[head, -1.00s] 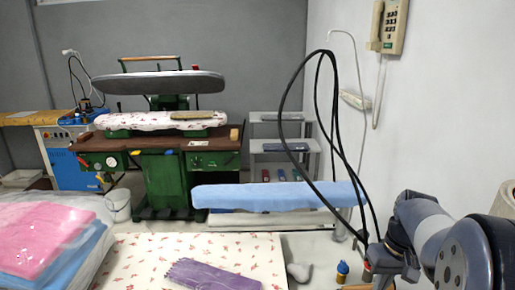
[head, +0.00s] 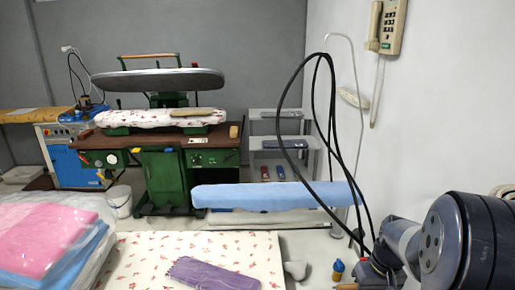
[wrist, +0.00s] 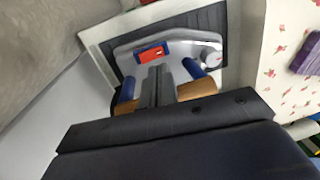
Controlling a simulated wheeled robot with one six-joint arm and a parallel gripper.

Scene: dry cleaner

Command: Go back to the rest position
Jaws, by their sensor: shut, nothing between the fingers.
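My gripper (wrist: 154,71) shows in the wrist view, its two dark fingers together with nothing between them. It points over a white, rounded thing (wrist: 126,50) on a dark panel (wrist: 206,20) with a pale border. A red and blue piece (wrist: 152,51) lies just beyond the fingertips, and blue cylinders stand on both sides of the fingers. I cannot tell whether the fingers touch anything there. In the head view my arm fills the lower right, and the gripper itself is out of sight.
A floral-covered table (head: 140,262) holds a folded purple cloth (head: 213,275). Bagged pink and blue laundry (head: 45,235) lies left. A blue ironing board (head: 270,196), black cables (head: 282,120) and a small bottle (head: 338,270) are near my arm. The wall phone (head: 388,28) hangs right.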

